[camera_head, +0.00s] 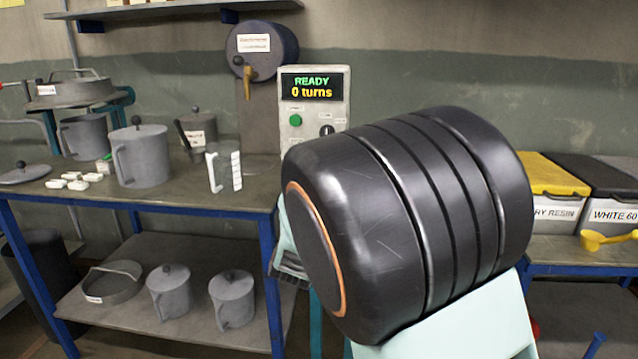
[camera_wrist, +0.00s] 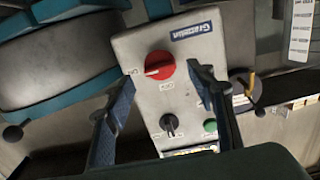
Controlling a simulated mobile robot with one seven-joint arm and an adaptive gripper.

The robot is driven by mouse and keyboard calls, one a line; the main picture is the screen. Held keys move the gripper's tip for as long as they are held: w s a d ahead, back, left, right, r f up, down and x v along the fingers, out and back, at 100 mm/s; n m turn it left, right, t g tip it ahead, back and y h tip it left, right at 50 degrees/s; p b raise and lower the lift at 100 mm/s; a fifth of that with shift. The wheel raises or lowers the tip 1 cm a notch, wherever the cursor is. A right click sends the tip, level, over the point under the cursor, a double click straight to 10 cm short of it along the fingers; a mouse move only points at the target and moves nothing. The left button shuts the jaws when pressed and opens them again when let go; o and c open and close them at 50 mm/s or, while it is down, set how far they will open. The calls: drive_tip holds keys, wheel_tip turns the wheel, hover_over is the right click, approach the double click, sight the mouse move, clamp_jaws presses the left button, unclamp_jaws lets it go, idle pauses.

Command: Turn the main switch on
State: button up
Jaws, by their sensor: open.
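In the head view the red switch is hidden behind a large black cylindrical body.
The panel also has a black knob (camera_wrist: 170,125) and a green button (camera_wrist: 210,126). A bench (camera_head: 190,190) with grey pots stands left, and lidded bins (camera_head: 555,180) stand right.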

drive_tip(key=s, duration=0.8)
drive_tip(key=shift+s+a, duration=0.15)
